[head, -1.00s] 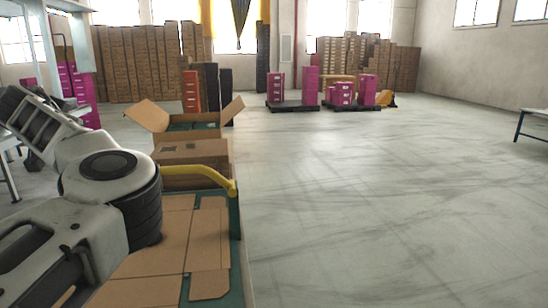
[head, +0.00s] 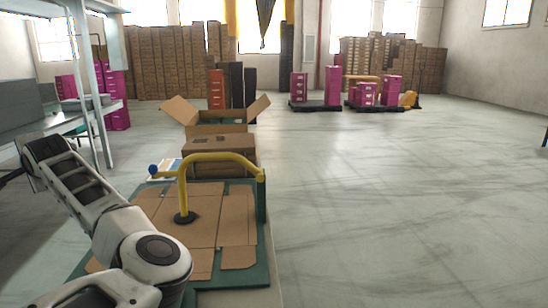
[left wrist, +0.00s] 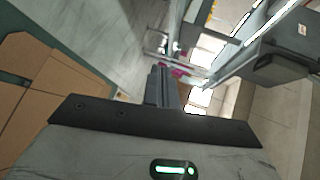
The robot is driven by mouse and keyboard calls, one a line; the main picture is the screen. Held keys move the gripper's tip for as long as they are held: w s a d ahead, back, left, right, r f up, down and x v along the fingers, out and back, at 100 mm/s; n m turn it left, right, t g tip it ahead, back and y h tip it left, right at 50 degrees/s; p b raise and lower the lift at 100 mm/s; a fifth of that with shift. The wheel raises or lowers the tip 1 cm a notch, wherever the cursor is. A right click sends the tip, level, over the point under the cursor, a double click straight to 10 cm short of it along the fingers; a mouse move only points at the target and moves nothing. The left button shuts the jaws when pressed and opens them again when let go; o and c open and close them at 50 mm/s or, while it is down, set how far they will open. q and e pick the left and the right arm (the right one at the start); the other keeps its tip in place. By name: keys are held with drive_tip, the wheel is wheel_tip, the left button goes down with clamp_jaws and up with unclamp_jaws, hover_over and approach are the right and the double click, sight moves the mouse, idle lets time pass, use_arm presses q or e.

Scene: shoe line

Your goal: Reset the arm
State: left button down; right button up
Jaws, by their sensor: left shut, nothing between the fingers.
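My left arm (head: 95,205) comes in at the lower left of the head view, bent, with its forearm pointing up and left. Its gripper is cut off or hidden at the left edge there. In the left wrist view my left gripper (left wrist: 163,82) shows with its fingers together and nothing between them. It is held in the air, clear of things. My right gripper and right arm are not in view.
A green-edged bench (head: 262,262) with flat cardboard and a yellow bent tube (head: 215,157) stands just right of my left arm. An open carton (head: 205,115) is behind it. A metal rack (head: 85,80) stands at left. The floor (head: 390,200) on the right is clear.

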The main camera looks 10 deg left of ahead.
use_arm(q)
drive_tip(key=s+a+m+g+y, duration=0.2)
drive_tip(key=s+m+y, duration=0.3)
drive_tip(key=m, duration=0.1)
drive_tip(key=d+r+m+t+y, duration=0.3)
drive_tip(key=d+m+t, duration=0.15)
drive_tip(key=m, duration=0.75)
drive_tip(key=w+d+f+m+t+h, duration=0.1)
drive_tip(key=d+f+m+t+h, duration=0.65)
drive_tip(key=d+m, duration=0.75)
drive_tip(key=w+d+f+m+t+h, duration=0.1)
drive_tip(key=d+f+m+t+h, duration=0.3)
drive_tip(key=d+f+m+h, duration=1.15)
drive_tip(key=s+d+f+m+g, duration=0.5)
drive_tip(key=s+d+f+m, duration=0.1)
drive_tip(key=s+m, duration=0.4)
drive_tip(key=s+d+f+m+g+h, duration=0.1)
drive_tip(key=s+d+f+m+g, duration=0.3)
drive_tip(key=s+f+m, duration=0.5)
drive_tip(key=s+d+m, duration=0.1)
drive_tip(key=s+d, duration=0.1)
drive_tip(key=shift+d+f+g+p, duration=0.15)
drive_tip(key=shift+d+g+p, duration=0.15)
drive_tip(key=shift+g+p, duration=0.1)
